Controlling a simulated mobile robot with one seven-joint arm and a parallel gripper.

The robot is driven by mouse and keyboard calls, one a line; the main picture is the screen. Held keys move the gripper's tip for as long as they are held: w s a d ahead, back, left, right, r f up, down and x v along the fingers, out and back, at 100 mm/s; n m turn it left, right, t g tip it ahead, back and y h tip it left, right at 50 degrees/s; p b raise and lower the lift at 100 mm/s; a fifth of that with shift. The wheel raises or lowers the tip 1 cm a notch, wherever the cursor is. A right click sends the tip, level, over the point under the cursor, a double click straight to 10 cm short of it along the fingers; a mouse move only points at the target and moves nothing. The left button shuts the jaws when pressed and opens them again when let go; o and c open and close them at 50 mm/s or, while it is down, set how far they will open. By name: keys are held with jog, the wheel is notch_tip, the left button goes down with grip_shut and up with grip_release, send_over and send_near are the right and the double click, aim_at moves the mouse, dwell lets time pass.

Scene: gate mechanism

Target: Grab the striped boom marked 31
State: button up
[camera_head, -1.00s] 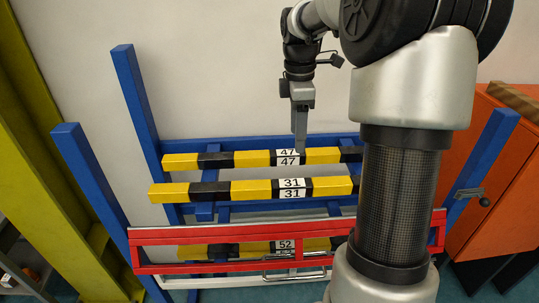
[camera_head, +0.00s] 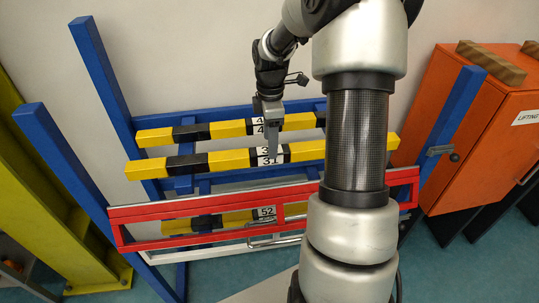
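The striped boom marked 31 (camera_head: 229,159) is a yellow and black bar lying across the blue rack, the middle of three booms. Its white label shows near its middle, partly covered by my gripper. My gripper (camera_head: 273,157) points down with its fingertips in front of or just over this label. I cannot tell whether it touches the boom, or whether the fingers are apart. The boom behind it (camera_head: 227,128) has its label mostly hidden by my gripper. The boom marked 52 (camera_head: 237,218) sits lower, behind the red gate.
A red gate (camera_head: 160,230) with metal handles spans the rack front below the boom marked 31. Blue posts (camera_head: 100,75) rise at the left, and another blue post (camera_head: 455,125) stands at the right. An orange cabinet (camera_head: 475,130) stands at the right, and a yellow-green frame (camera_head: 50,190) at the left.

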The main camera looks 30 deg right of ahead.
notch_tip(320, 180, down, 4)
jog(key=shift+w+a, duration=0.1)
jog(key=shift+r, duration=0.1)
grip_shut()
